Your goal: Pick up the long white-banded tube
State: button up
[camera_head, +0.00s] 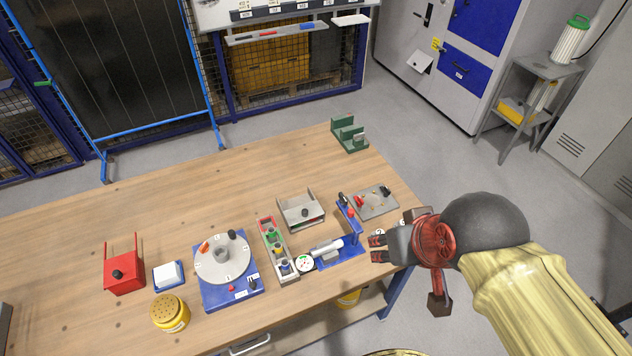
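My gripper (378,248) is above the right end of the wooden table, pointing left. Its two dark fingertips are apart and nothing shows between them. A narrow grey rack (284,268) left of it holds several small pieces with green, yellow, blue and red parts. A silver-white cylinder (326,250) lies level by the blue stand, between the rack and my gripper. The pieces are too small for me to tell which one is the long white-banded tube.
A blue stand with an upright post (354,222) stands just left of my gripper. A grey plate (374,202) lies behind it. A rotary disc on a blue base (229,290) is left of the rack. The back left of the wooden table (130,215) is clear.

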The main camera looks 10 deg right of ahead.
aim_at(338, 243)
jog(key=k+j+u, duration=0.3)
jog(key=u, duration=0.2)
jog(key=k+j+u, duration=0.45)
jog(key=i+j, duration=0.05)
jog(key=i, duration=0.05)
